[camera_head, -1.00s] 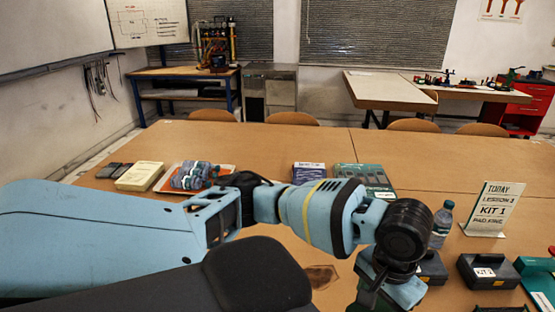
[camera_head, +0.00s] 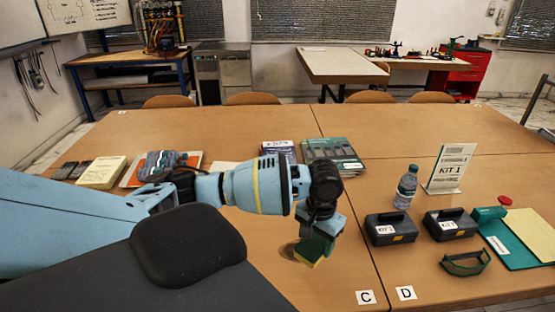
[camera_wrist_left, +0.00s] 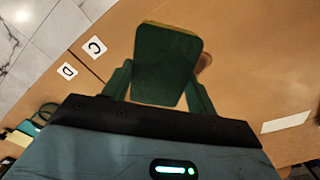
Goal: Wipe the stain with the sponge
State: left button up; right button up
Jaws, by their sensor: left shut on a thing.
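My left gripper (camera_head: 322,230) is shut on a green sponge (camera_head: 312,250) with a yellow face turned down. In the left wrist view the sponge (camera_wrist_left: 167,65) sits between the two fingers (camera_wrist_left: 162,88), its yellow edge at the top. The brown stain (camera_wrist_left: 205,61) shows in part just right of the sponge there. My right gripper is not in view.
Two black kit boxes (camera_head: 391,228) (camera_head: 450,224), a water bottle (camera_head: 406,188) and a sign (camera_head: 450,168) stand to the right. The table (camera_head: 345,268) near labels C (camera_head: 366,297) and D (camera_head: 405,293) is clear.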

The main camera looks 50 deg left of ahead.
pick_arm(q)
jog(key=a+f, duration=0.3)
jog(key=a, duration=0.3)
jog(key=a+f, duration=0.2)
jog(key=a, duration=0.5)
jog(key=shift+s+f+n, duration=0.15)
jog(key=shift+f+n, duration=0.15)
jog(key=shift+f, duration=0.1)
jog(key=shift+f, duration=0.1)
